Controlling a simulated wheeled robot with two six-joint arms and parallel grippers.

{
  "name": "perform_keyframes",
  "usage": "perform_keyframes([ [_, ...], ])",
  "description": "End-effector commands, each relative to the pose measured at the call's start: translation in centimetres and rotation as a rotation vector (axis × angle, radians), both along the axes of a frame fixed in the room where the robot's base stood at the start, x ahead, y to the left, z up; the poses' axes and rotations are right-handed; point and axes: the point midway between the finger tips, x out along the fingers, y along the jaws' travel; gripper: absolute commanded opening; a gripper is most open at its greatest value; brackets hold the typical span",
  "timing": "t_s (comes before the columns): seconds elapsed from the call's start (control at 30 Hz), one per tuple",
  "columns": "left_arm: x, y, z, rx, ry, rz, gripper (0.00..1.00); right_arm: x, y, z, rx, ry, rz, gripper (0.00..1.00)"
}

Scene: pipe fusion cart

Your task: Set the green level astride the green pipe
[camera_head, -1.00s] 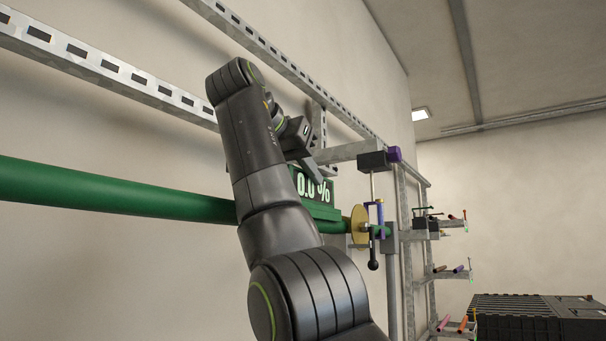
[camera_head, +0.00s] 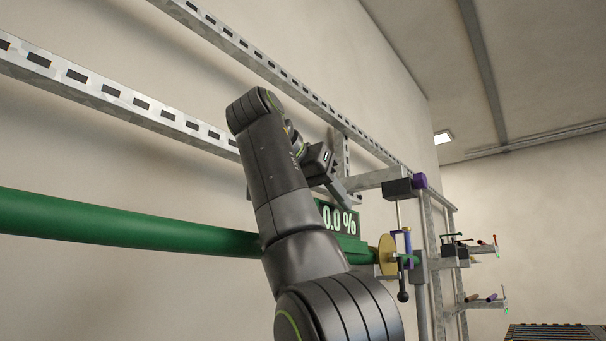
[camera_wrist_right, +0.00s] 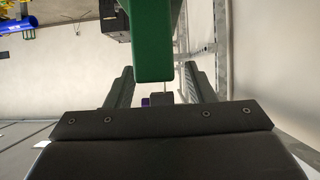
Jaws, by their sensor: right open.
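The green level (camera_head: 340,220) sits on the green pipe (camera_head: 130,222), its display reading 0.0 %. It looks upright; how its underside meets the pipe is partly hidden by my right arm. My right gripper (camera_head: 343,192) is open just above the level's top. In the right wrist view, the level's green body (camera_wrist_right: 153,50) shows between and beyond the open fingers, with gaps on both sides. My left gripper is not in view.
A gold disc (camera_head: 387,255) and a blue clamp (camera_head: 407,243) are at the pipe's right end. A grey bracket arm (camera_head: 375,180) with a dark block (camera_head: 398,189) is close right of my gripper. Slotted rails (camera_head: 110,92) run along the wall behind.

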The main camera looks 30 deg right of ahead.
Motion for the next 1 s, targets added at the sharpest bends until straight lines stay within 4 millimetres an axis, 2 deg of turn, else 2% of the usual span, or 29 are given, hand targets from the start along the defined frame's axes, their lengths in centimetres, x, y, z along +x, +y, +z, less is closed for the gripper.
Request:
perform_keyframes([
  [0.3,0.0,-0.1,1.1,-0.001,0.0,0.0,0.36,-2.1,4.9,3.0,-0.003,0.0,0.003,0.49],
  [0.5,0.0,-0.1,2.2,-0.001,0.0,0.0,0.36,-3.1,7.4,4.4,-0.003,-0.001,0.001,0.49],
  [0.7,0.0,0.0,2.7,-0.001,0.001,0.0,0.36,-3.6,8.6,4.9,-0.002,-0.001,0.0,0.49],
  [1.0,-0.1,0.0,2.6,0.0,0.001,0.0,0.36,-3.7,8.8,4.9,-0.001,-0.002,0.0,0.49],
])
